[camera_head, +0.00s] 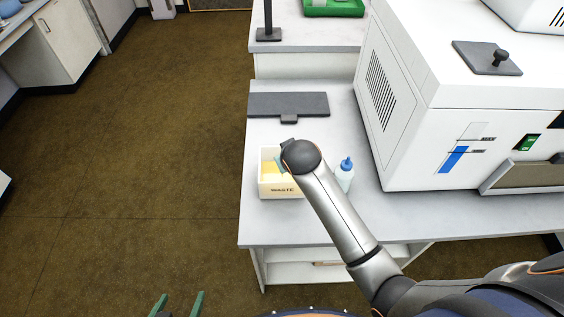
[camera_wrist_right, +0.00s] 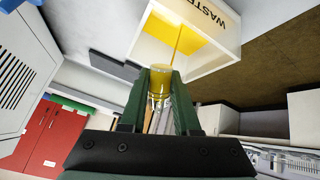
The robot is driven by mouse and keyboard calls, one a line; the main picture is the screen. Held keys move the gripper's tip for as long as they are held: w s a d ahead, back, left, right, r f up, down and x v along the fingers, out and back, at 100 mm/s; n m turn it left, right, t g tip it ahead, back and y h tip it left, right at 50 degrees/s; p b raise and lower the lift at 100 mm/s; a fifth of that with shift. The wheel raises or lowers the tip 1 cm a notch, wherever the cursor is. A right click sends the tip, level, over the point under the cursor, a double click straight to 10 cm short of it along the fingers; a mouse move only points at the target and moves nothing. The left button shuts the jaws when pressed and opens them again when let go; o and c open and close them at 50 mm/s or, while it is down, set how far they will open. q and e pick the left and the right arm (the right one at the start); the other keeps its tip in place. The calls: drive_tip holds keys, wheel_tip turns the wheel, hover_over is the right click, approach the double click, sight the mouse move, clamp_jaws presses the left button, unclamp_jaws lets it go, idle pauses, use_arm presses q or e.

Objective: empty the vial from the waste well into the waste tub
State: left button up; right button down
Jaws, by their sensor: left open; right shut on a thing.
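The cream waste tub (camera_head: 280,187), marked WASTE, stands on the white bench, with yellow showing inside. It also shows in the right wrist view (camera_wrist_right: 216,53). My right gripper (camera_wrist_right: 160,85) is shut on the vial (camera_wrist_right: 159,79), a clear vessel with yellow liquid, at the tub's opening. A thin yellow streak runs between the vial's mouth and the yellow in the tub. In the head view my right arm hides the vial and part of the tub. My left gripper (camera_head: 178,305) is open and empty at the bottom edge, away from the bench.
A clear bottle with a blue cap (camera_head: 345,174) stands close right of the tub, beside my right forearm. A dark grey plate (camera_head: 285,103) lies behind the tub. The large white instrument (camera_head: 420,110) fills the right side. The bench front left of the tub drops to open floor.

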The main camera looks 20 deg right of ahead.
drive_tip(key=shift+g, duration=0.3)
drive_tip(key=shift+r, duration=0.1)
drive_tip(key=shift+g, duration=0.5)
drive_tip(key=shift+a+r, duration=0.1)
